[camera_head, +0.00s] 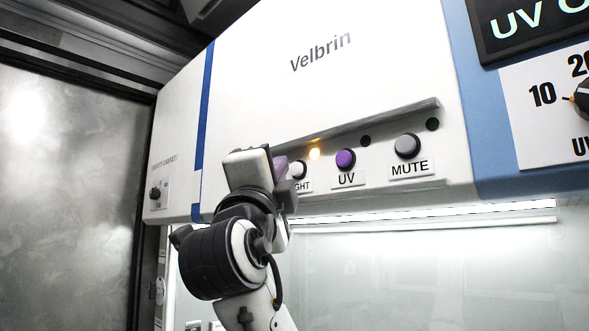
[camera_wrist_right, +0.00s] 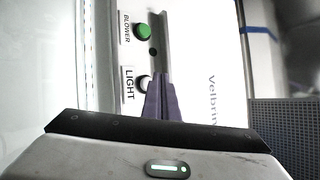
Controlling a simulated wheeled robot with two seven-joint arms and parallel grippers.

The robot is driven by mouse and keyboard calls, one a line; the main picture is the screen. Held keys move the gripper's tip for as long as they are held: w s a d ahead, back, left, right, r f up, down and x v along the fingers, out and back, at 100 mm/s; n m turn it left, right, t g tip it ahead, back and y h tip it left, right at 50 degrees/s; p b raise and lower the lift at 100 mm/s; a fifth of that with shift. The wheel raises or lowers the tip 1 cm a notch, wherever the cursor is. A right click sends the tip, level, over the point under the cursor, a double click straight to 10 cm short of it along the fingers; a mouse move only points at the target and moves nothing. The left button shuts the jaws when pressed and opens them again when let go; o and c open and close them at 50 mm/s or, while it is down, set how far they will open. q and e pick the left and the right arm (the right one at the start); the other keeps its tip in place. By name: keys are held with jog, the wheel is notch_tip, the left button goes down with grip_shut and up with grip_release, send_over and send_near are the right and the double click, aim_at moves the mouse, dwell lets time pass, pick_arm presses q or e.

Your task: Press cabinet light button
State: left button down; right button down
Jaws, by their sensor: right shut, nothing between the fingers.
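The white light button (camera_head: 299,170) is on the front panel of the cabinet, partly hidden behind my right gripper (camera_head: 283,165). Its label shows only "GHT" in the head view. In the wrist view the light button (camera_wrist_right: 142,84) sits above the "LIGHT" label, with my right gripper (camera_wrist_right: 161,77) beside it. The purple fingers are shut with nothing between them, and the tips overlap the button's edge. I cannot tell whether they touch it. An amber lamp (camera_head: 314,153) glows at the upper right of the button. My left gripper is not in view.
The purple UV button (camera_head: 345,160) and grey MUTE button (camera_head: 407,146) are to the right, with dark lamps. The green BLOWER button (camera_wrist_right: 143,32) neighbours the light button. A ledge (camera_head: 385,122) juts above the row. A bright strip (camera_head: 430,215) shows below the panel.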

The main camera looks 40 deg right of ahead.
dwell(0.4)
jog(key=shift+d+b, duration=0.4)
jog(key=shift+d, duration=0.05)
jog(key=shift+w+d, duration=0.1)
jog(key=shift+d, duration=0.45)
dwell(0.6)
jog(key=shift+a, duration=0.2)
jog(key=shift+a+b, duration=0.4)
jog(key=shift+a, duration=0.35)
jog(key=shift+s+a, duration=0.15)
jog(key=shift+a, duration=1.1)
jog(key=shift+s+a, duration=0.15)
jog(key=shift+a, duration=1.1)
